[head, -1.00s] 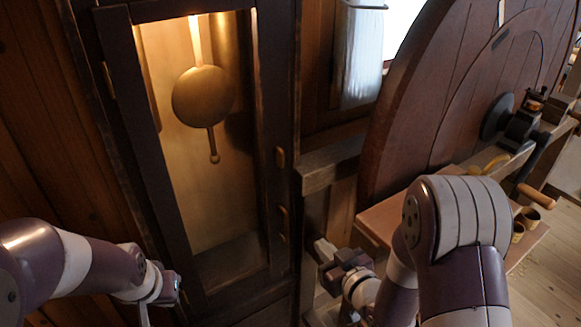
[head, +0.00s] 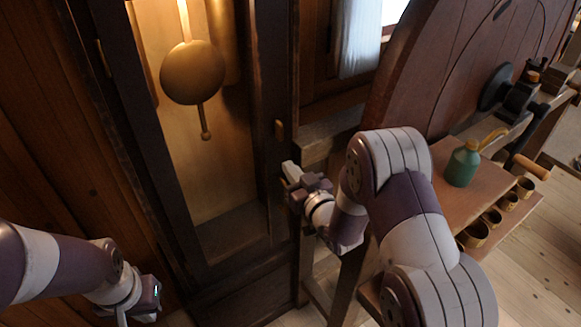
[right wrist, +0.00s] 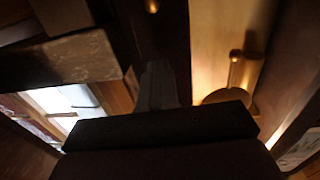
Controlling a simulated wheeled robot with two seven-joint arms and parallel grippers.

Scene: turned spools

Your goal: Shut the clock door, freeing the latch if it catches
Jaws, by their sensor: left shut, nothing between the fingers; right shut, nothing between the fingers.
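The tall clock case has a dark-framed door (head: 262,110) with a lit interior and a brass pendulum (head: 193,73) behind it. The door looks flush or nearly so; I cannot tell whether a small gap remains. A small brass catch (head: 279,130) is on its right side; the lower brass fittings are hidden behind my right gripper. My right gripper (head: 288,172) is shut and empty at the door's right edge; contact is unclear. In the right wrist view its fingers (right wrist: 158,85) point along the dark upright beside the lit interior. My left gripper (head: 122,317) is shut and empty, low at the left.
A large round wooden wheel (head: 440,70) stands at the right. Below it a wooden shelf (head: 485,195) holds a green bottle (head: 463,163), with several small cups underneath. A window with a pale curtain (head: 360,40) is behind. Floor shows at the lower right.

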